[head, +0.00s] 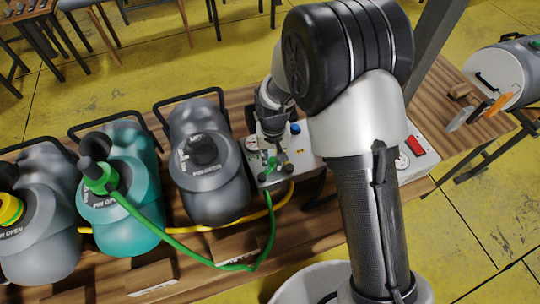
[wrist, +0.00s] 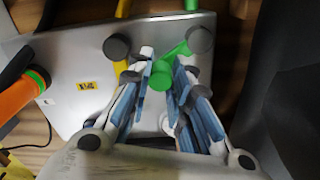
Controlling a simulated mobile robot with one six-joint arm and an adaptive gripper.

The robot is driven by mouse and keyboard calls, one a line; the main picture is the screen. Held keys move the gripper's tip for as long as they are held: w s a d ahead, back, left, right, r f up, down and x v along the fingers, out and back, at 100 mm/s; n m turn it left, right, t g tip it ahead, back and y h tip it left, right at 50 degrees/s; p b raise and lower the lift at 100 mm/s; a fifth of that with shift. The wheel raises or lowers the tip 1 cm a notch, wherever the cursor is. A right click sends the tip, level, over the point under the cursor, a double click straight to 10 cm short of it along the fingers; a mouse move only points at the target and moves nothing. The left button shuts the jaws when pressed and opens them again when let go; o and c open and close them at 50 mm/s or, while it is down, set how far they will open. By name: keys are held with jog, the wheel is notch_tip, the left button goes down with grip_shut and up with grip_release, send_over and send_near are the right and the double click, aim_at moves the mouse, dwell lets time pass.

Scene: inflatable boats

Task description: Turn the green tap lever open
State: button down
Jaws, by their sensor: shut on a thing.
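The green tap lever (wrist: 178,54) shows in the wrist view on a grey metal panel (wrist: 75,70), running from a dark round knob to a green end between my fingers. My gripper (wrist: 163,68) has its two blue-padded fingers closed on either side of that green end. In the head view the green tap (head: 271,163) shows small below my gripper (head: 270,138), partly hidden by it. A yellow lever (wrist: 122,68) with its own dark knob sits just left of the green one, close to my left finger. The exact finger contact is hard to see.
A green hose (head: 180,247) runs from the teal bottle (head: 128,170) to the panel. A yellow hose (head: 255,214) lies behind it. A grey bottle (head: 208,165) stands close left of my gripper. An orange handle (wrist: 18,98) is at the panel's left.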

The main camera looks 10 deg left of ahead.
aim_at(274, 160)
jog(key=shift+d+m, duration=0.15)
jog(key=shift+m, duration=0.25)
jog(key=c, duration=1.7)
grip_release()
jog(key=shift+s, duration=0.1)
jog(key=shift+r, duration=0.1)
notch_tip(274, 160, up, 12)
jog(key=s+d+r+t, duration=0.1)
jog(key=s+d+r, duration=0.2)
jog(key=d+r, duration=0.35)
jog(key=s+d+r+t, duration=0.1)
jog(key=s+d+r, duration=0.3)
jog(key=d+r, duration=0.25)
jog(key=s+d+r+m+t, duration=0.1)
jog(key=s+d+r+t, duration=0.1)
jog(key=s+d, duration=0.7)
jog(key=s+r, duration=0.1)
jog(key=s, duration=0.3)
jog(key=shift+r+m+t, duration=0.3)
jog(key=shift+r+m, duration=0.1)
